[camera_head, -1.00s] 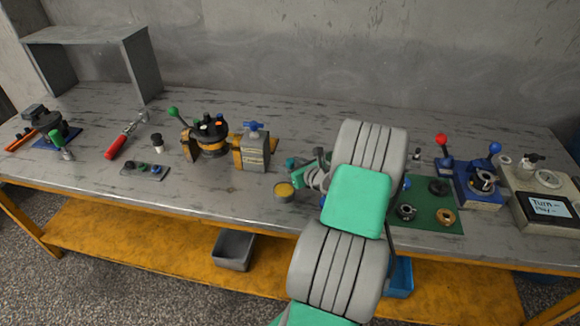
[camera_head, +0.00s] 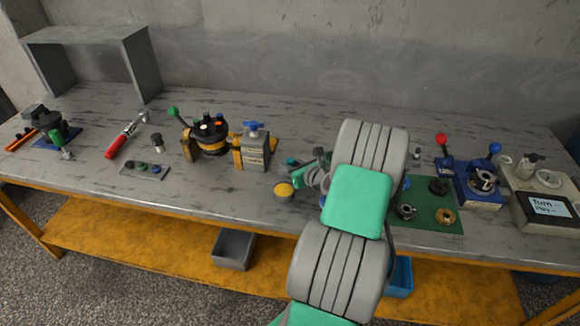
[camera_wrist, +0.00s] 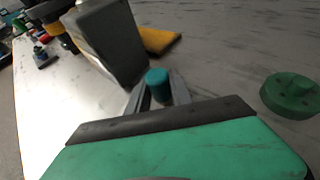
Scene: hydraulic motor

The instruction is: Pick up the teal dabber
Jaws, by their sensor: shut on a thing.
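The teal dabber (camera_wrist: 157,80) shows in the wrist view as a short teal cylinder with a rounded top. It stands between the two fingers of my gripper (camera_wrist: 158,98), which are shut on it. Its lower part is hidden behind the gripper's dark edge. In the head view my gripper (camera_head: 310,170) is low over the middle of the bench, partly hidden by my arm. I cannot make out the dabber clearly there.
A grey block with a blue handle (camera_head: 253,150) stands left of my gripper, close in the wrist view (camera_wrist: 108,42). A yellow-topped tin (camera_head: 284,190) is near the front edge. A green disc (camera_wrist: 290,95) lies to the right. A green mat (camera_head: 430,220) holds several rings.

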